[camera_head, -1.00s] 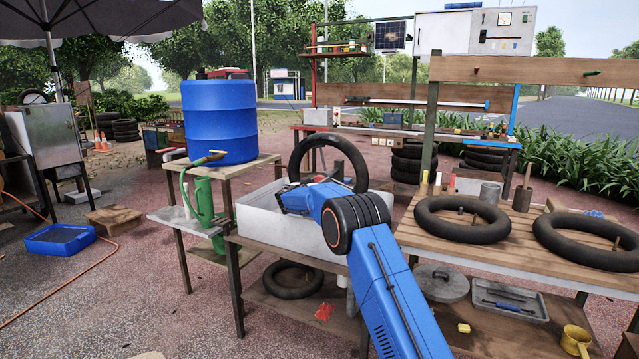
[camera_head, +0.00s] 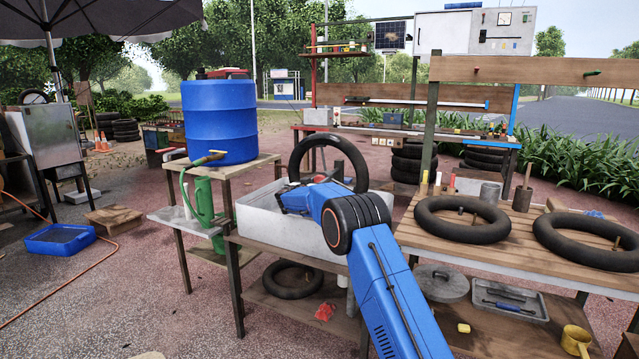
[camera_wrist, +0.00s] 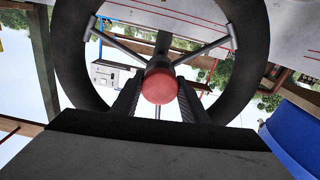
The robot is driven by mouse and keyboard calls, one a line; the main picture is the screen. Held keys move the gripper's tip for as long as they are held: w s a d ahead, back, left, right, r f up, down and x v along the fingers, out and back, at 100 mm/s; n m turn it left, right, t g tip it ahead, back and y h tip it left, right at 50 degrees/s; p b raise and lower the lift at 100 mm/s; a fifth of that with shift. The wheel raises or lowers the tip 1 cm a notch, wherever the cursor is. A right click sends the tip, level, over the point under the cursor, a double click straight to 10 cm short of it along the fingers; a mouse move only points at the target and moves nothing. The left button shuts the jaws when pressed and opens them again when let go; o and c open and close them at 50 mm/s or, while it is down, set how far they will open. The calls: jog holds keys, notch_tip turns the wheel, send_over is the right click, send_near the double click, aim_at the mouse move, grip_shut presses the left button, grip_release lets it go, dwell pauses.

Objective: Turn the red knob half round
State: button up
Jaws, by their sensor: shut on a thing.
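The red knob (camera_wrist: 159,88) is round and sits in the middle of the wrist view, in front of a hub with metal spokes. A thick black ring (camera_wrist: 245,58) surrounds it. My gripper (camera_wrist: 158,96) has its two dark fingers on either side of the knob and is shut on it. In the head view my gripper (camera_head: 287,199) is at the white basin (camera_head: 265,222), low in front of the upright black ring (camera_head: 330,142).
A blue barrel (camera_head: 219,121) stands on a wooden stand left of the basin, with a green pump (camera_head: 204,207) below. Black inner tubes (camera_head: 462,219) lie on the slatted bench to the right. A lower shelf holds another tube (camera_head: 293,280). The paving at front left is mostly clear.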

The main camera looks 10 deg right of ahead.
aim_at(320, 176)
dwell(0.6)
jog(key=o, duration=1)
notch_tip(320, 176, up, 10)
